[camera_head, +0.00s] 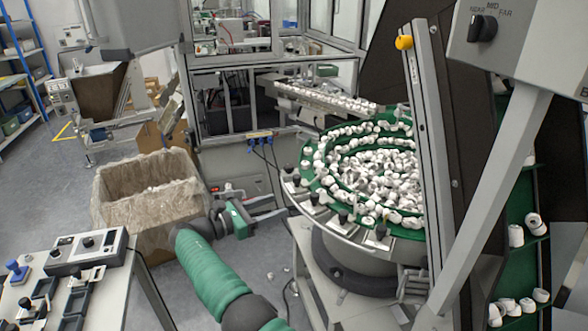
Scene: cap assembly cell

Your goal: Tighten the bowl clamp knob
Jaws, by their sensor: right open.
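The feeder bowl (309,160) is green inside with a grey rim and is full of white caps. Several black clamp knobs stand along its near left rim, among them one at the front (343,214), one further left (315,198) and one at the far left (287,169). Which of them is the loose one, I cannot tell. My right gripper (284,206) is open and empty, its fingers pointing right toward the rim, just left of and below the knobs. Contact with the bowl is not visible. My left gripper is not in view.
A grey post with an orange knob (404,42) and a slanted grey bar rise before the bowl's right side. A box with a black selector (483,28) hangs upper right. A lined carton (150,200) stands left. A control box (88,250) sits on the lower-left table.

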